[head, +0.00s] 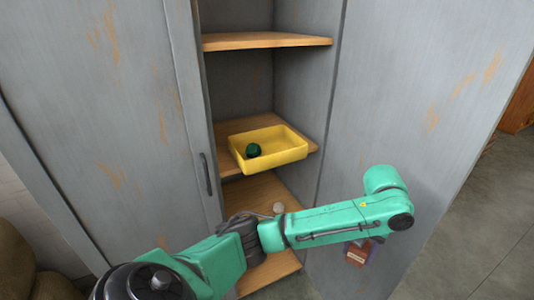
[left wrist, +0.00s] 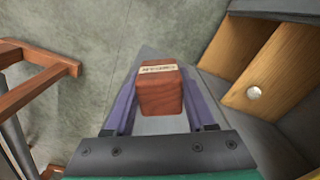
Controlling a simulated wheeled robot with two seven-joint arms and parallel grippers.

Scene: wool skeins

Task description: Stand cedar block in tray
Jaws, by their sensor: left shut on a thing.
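The cedar block (left wrist: 160,92) is a reddish-brown wooden block with a pale label on one end. My left gripper (left wrist: 158,84) is shut on it, with one purple finger on each side. In the head view the block (head: 357,256) shows small below the end of my green arm, in front of the grey cabinet and right of its opening. The fingers there are mostly hidden by the arm. The yellow tray (head: 285,156) sits on the middle shelf, up and left of the block. A dark green round thing (head: 254,150) lies in its left part. My right gripper is out of view.
The grey cabinet's panels (head: 430,100) flank the narrow shelf opening. An upper wooden shelf (head: 265,41) is above the tray. A small pale round thing (head: 278,207) is on a lower shelf. A wooden frame (left wrist: 40,90) stands on the floor. The tray's right part is clear.

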